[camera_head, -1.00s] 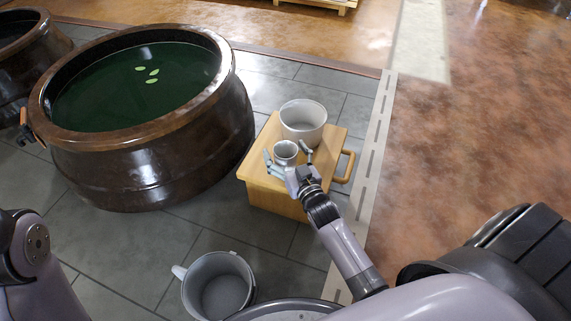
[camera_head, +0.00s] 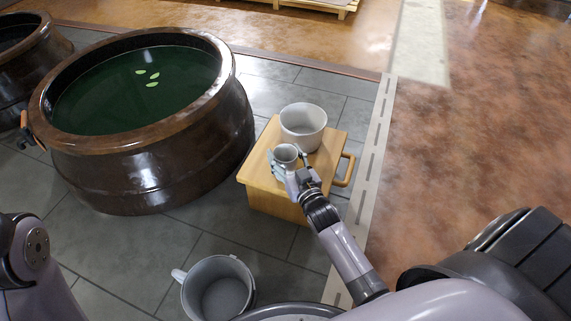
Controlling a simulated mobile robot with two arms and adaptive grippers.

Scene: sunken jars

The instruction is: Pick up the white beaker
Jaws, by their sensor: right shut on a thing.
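A small white beaker (camera_head: 286,153) stands on the wooden box (camera_head: 262,171), near its front middle. My right gripper (camera_head: 286,162) is around the beaker, with its fingers closed against the beaker's sides. The gripper hides the lower front of the beaker, so I cannot tell whether it is lifted off the box. My left gripper is not in view.
A larger white pot (camera_head: 303,122) stands on the box just behind the beaker. A big brown jar (camera_head: 150,165) of dark green liquid with several pale leaves is at the left. A grey mug (camera_head: 217,290) is on the tiled floor in front.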

